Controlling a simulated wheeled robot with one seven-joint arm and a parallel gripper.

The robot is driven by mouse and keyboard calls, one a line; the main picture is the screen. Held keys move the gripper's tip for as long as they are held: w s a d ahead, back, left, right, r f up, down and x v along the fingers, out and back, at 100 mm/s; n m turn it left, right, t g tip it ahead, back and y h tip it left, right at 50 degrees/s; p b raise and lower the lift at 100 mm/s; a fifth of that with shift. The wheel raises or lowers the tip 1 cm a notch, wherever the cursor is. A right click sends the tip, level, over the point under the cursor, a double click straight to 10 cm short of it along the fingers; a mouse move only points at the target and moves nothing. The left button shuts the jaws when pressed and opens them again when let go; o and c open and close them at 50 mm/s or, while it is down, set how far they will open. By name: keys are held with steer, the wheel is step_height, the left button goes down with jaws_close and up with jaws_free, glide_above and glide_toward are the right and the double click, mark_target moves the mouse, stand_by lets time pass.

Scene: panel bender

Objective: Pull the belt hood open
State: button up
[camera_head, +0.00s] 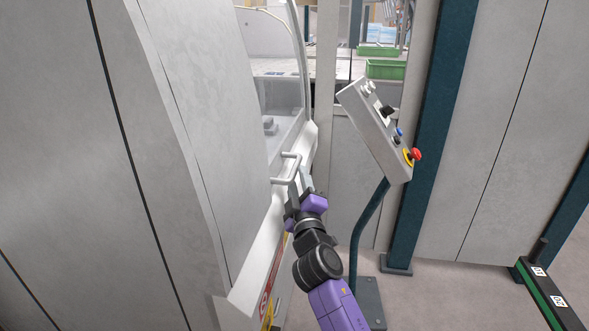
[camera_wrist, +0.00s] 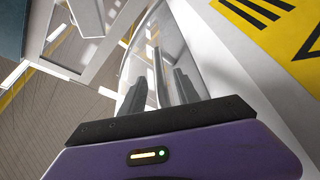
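The belt hood (camera_head: 283,62) is the framed clear cover on the grey machine in the head view. Its pale bar handle (camera_head: 287,170) stands out from the lower edge. My gripper (camera_head: 302,184) is at the right side of this handle, close to it. In the wrist view, the fingers of my gripper (camera_wrist: 160,88) stand apart with a gap between them. A curved clear panel lies beyond them.
A tilted control box (camera_head: 376,130) with a red stop button stands on a dark post right of my arm. Green bins (camera_head: 385,69) sit behind. Dark teal posts and grey panels stand at the right. A black and green block (camera_head: 548,295) is on the right.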

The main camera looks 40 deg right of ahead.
mark_target(295, 166)
steer(key=x, duration=0.5)
steer(key=shift+a, duration=0.1)
jaws_close()
steer(key=shift+f, duration=0.1)
stand_by(1.2)
